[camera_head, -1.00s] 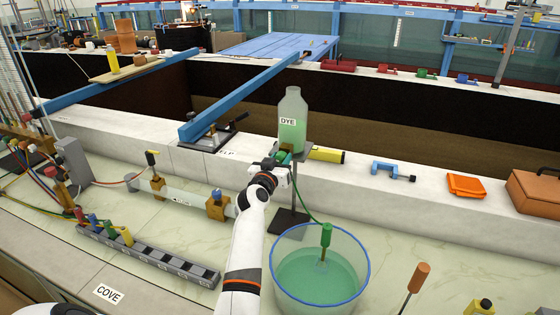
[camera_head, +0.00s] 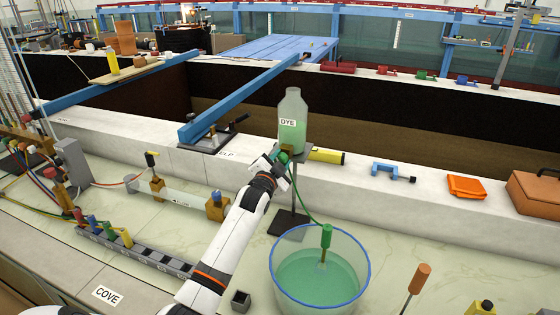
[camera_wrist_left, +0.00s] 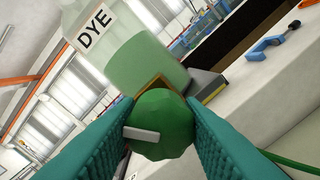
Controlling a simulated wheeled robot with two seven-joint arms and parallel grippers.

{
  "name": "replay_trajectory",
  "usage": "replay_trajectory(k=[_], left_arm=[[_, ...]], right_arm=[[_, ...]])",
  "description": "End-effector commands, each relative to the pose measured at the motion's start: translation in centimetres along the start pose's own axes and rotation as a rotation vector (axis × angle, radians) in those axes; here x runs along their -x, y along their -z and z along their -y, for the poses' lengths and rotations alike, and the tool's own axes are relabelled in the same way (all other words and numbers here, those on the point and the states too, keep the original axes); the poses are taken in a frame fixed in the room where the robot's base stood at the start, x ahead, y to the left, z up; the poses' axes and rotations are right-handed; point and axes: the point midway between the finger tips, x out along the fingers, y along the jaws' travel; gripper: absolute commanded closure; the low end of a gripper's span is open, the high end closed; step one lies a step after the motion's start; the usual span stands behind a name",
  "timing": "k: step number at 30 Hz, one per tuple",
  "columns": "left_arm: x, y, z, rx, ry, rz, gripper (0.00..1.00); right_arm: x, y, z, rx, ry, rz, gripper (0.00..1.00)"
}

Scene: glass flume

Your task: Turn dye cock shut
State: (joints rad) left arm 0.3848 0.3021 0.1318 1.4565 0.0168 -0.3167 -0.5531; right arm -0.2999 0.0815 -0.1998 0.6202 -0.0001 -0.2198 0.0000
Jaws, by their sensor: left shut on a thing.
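The dye bottle (camera_head: 292,118), half-clear with green liquid and a DYE label, stands on a small stand above the ledge. It also shows in the left wrist view (camera_wrist_left: 142,62). Below it is the dye cock, a green faceted knob (camera_wrist_left: 162,122) with a pale lever on its face. My left gripper (camera_head: 276,164) is at the cock under the bottle. In the left wrist view its teal fingers (camera_wrist_left: 162,135) are closed on both sides of the green knob. The knob is mostly hidden by the gripper in the head view. My right gripper is not in view.
A green tube runs from the cock to a glass bowl (camera_head: 367,281) of green liquid. A yellow cylinder (camera_head: 327,155) and blue clamp (camera_head: 388,169) lie on the ledge. A screwdriver (camera_head: 418,279) stands at the right. A grey rail with taps lies left.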

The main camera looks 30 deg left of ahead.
Motion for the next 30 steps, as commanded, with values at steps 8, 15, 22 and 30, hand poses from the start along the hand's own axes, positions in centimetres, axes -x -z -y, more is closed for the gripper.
replay_trajectory(k=[8,15,22,30], left_arm=[[0.01,0.11,0.01,-0.261,0.001,-0.002,0.88],[0.01,0.11,0.02,-0.446,0.001,-0.002,0.88],[0.01,0.10,0.03,-0.563,0.001,-0.001,0.88],[0.01,0.08,0.09,-0.622,0.001,-0.001,0.88]], right_arm=[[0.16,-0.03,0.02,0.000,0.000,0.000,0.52],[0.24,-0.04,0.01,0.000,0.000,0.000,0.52],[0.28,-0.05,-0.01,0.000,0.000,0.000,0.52],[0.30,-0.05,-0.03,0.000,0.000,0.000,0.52]])
